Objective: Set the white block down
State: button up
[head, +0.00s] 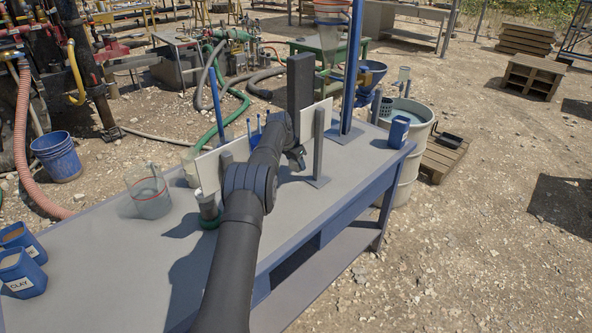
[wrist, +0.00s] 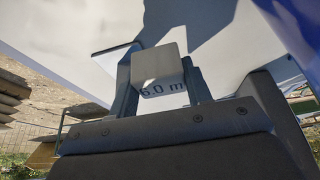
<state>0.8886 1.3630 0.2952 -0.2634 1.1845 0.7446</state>
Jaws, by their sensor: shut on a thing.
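A white block (wrist: 158,66) with dark lettering that reads like "6.0 m" sits between the two fingers of my gripper (wrist: 160,84) in the wrist view. The fingers are shut on its sides. In the head view my gripper (head: 297,162) is over the far part of the grey table (head: 290,232), just left of a grey post. The block cannot be made out there. Whether its underside touches the table cannot be told.
A white panel with a grey post (head: 318,145) stands just right of my gripper. A clear beaker (head: 150,192) and a small jar (head: 208,207) stand left of my arm. A blue cup (head: 399,131) is at the far right corner. The table's right front is bare.

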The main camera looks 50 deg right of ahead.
aim_at(296, 170)
jog(key=shift+f, duration=1.75)
jog(key=shift+f, duration=0.15)
jog(key=shift+f, duration=0.15)
jog(key=o, duration=1.1)
jog(key=shift+c, duration=0.2)
jog(key=shift+a+r, duration=0.1)
jog(key=shift+r, duration=0.55)
jog(key=shift+v, duration=2.4)
jog(key=shift+f, duration=0.2)
